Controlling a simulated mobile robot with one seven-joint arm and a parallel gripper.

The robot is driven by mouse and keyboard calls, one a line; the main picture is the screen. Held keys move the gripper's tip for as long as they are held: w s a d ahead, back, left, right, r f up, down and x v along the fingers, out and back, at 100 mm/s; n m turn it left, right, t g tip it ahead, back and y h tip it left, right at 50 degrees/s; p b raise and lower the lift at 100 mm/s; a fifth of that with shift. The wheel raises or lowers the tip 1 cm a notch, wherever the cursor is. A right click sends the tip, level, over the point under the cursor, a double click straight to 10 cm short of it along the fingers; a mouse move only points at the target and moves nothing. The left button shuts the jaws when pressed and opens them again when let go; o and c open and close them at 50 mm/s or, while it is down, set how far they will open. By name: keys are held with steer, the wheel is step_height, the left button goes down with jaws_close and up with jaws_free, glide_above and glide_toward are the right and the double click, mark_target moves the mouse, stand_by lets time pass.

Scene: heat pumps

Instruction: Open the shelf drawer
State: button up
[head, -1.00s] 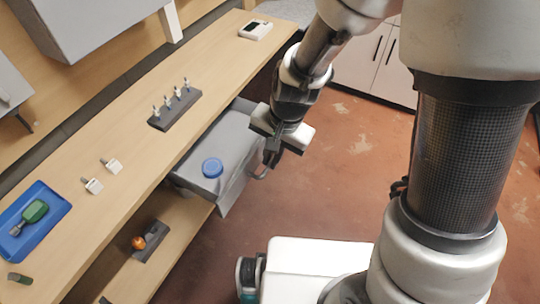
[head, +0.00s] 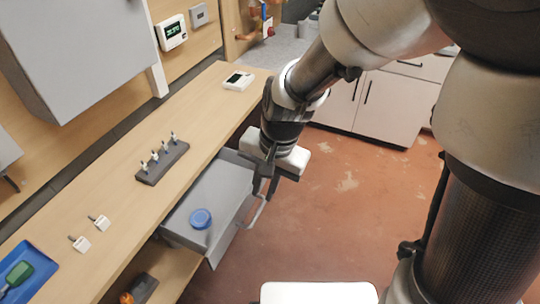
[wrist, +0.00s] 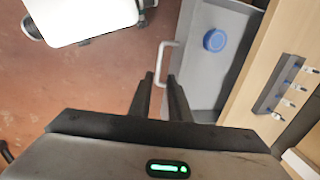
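The grey shelf drawer (head: 217,193) is pulled out from under the wooden worktop. It also shows in the wrist view (wrist: 205,75). A blue round lid or cap (head: 201,219) is inside it, also visible in the wrist view (wrist: 214,40). The pale bar handle (head: 257,212) is on the drawer's outer front. My gripper (head: 264,185) is at the handle. In the wrist view, its two dark fingers (wrist: 160,76) are apart, with the handle bar (wrist: 162,62) showing between and beyond their tips. Contact with the bar is unclear.
The wooden worktop (head: 105,215) carries a dark rack (head: 162,163) of small fittings, two white pieces, a blue tray (head: 28,268) and a white device (head: 238,81). Grey cabinets (head: 388,108) stand at the back.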

step_height(320, 180, up, 8)
steer(key=d+p, duration=0.1)
steer(key=shift+s+d+r, duration=0.2)
steer(key=shift+s+r, duration=0.05)
steer(key=s+d+r+n+t+p, duration=0.1)
steer(key=s+d+r+p, duration=0.1)
steer(key=d+r, duration=0.3)
steer(key=s+d+r+n+t+h+p, duration=0.1)
steer(key=s+d+r+n+t+p, duration=0.1)
steer(key=d+r+p, duration=0.3)
steer(key=s+d+r+n+t+h+p, duration=0.1)
steer(key=s+d+r+p, duration=0.3)
steer(key=r, duration=0.7)
steer(key=shift+d+r+t, duration=0.25)
steer(key=shift+d+t, duration=0.15)
steer(key=shift+d, duration=0.1)
